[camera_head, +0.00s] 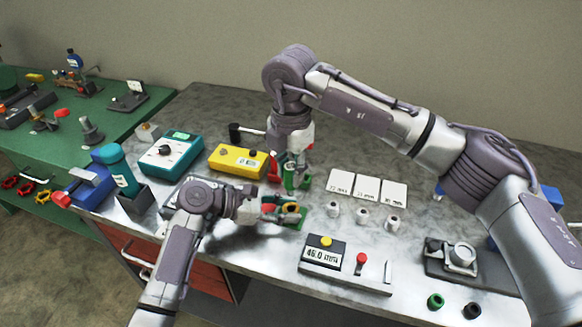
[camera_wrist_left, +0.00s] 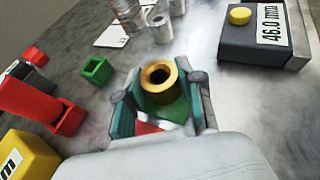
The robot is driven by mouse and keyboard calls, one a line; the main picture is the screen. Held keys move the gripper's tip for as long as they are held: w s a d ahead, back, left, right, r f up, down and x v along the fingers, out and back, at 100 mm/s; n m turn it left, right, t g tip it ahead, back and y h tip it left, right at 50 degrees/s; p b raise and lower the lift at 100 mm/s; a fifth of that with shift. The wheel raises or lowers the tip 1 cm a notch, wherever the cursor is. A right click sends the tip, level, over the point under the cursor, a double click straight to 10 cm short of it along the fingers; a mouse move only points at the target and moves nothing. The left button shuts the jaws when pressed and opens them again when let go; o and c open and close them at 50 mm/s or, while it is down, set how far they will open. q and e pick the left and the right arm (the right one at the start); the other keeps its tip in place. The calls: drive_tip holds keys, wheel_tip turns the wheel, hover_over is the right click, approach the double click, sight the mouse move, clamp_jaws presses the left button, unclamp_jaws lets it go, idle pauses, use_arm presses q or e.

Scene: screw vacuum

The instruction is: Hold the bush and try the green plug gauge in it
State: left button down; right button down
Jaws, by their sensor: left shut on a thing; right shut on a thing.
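The brass bush (camera_wrist_left: 160,76), a ring with a dark open bore, faces up between the fingers of my left gripper (camera_wrist_left: 160,98) in the left wrist view. In the head view my left gripper (camera_head: 276,208) is shut on the bush (camera_head: 291,207), low over the bench. A green part shows just below the bush. My right gripper (camera_head: 291,160) points down behind it, shut on the green plug gauge (camera_head: 289,180). The gauge is upright and apart from the bush; its lower end is hard to make out.
A small hollow green holder (camera_wrist_left: 97,69) and red parts (camera_wrist_left: 42,100) stand nearby. The grey box reading 46.0 mm (camera_head: 322,254) is at front right. White cards (camera_head: 367,188) and small metal cylinders (camera_head: 362,215) lie right. A yellow meter (camera_head: 238,161) stands behind left.

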sight(291, 195)
drive_tip(key=shift+f, duration=2.2)
drive_tip(key=shift+f, duration=1.2)
drive_tip(key=shift+r, duration=0.2)
idle(0.8)
drive_tip(key=shift+r, duration=2.85)
use_arm(q)
drive_tip(key=c, duration=0.6)
unclamp_jaws()
drive_tip(key=shift+c, duration=0.2)
